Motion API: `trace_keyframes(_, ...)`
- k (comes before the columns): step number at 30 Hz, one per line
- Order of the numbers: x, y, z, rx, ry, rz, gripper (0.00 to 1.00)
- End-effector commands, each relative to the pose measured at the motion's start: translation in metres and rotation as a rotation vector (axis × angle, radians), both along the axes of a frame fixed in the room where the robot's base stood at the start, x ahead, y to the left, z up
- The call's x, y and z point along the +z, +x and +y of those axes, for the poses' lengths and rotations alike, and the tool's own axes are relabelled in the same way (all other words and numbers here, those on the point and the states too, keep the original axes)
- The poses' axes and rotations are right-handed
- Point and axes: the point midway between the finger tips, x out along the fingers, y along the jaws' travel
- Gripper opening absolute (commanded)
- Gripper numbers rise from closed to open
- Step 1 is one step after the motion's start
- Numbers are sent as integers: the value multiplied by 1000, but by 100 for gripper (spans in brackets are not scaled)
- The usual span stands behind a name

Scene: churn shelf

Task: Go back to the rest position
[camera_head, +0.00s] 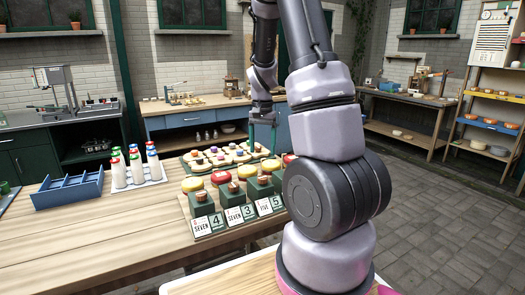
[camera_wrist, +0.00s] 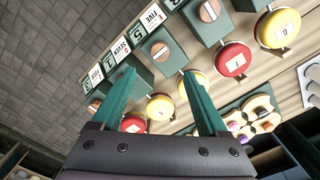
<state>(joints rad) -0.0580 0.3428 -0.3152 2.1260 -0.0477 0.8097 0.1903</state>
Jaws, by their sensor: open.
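My gripper (camera_head: 262,132) hangs over the far right part of the wooden table in the head view, beyond the row of green blocks. In the wrist view its two green fingers (camera_wrist: 158,82) stand apart with nothing held between them. Below and ahead of them is a board (camera_wrist: 205,75) with green blocks, number cards, and red and yellow round pieces. My arm hides part of this board's right end in the head view.
A blue divided tray (camera_head: 68,190) and white bottles with coloured caps (camera_head: 137,168) stand on the table's left. A tray of small coloured pieces (camera_head: 222,156) lies behind the board. Shelves (camera_head: 490,100) stand at the right. The paved floor at right is clear.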

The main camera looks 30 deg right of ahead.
Motion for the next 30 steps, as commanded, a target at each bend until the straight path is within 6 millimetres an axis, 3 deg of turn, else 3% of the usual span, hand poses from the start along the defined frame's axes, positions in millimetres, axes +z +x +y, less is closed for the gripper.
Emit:
trace_keyframes(9, 0, 0, 0, 1, 0, -1, 77)
trace_keyframes(13, 15, -2, 6, 11, 12, -28, 77)
trace_keyframes(20, 93, -29, 42, 89, 68, -180, 77)
trace_keyframes(24, 141, -59, 67, 154, 94, -288, 77)
trace_keyframes(30, 196, -112, 97, 252, 99, -440, 77)
